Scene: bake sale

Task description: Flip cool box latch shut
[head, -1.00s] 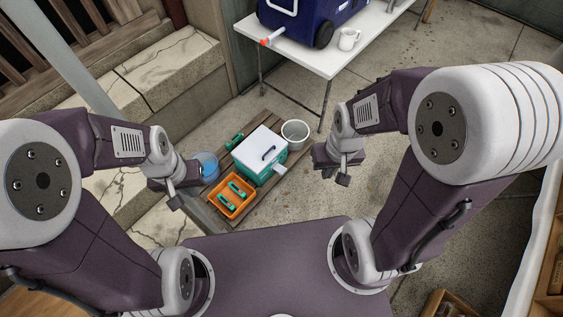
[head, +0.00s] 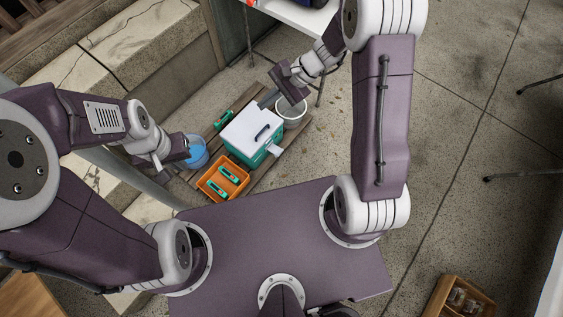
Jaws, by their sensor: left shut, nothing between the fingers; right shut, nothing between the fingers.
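The cool box (head: 238,147) is teal with a white lid (head: 245,127) that lies closed on top, with a dark handle on it. A pale latch tab (head: 274,152) sticks outward from its near right side. My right gripper (head: 268,98) is shut and empty, by the lid's far right corner and over the edge of the grey bucket; I cannot tell whether it touches the lid. My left gripper (head: 185,144) is shut and empty, to the left of the box by the blue bucket, apart from the box.
The box stands on a low slatted wooden platform (head: 295,135). An orange crate (head: 207,187) with teal items is in front of it. The grey bucket (head: 290,115) is behind right, the blue bucket (head: 196,155) left. Stone steps rise at left; a white table (head: 300,14) stands behind.

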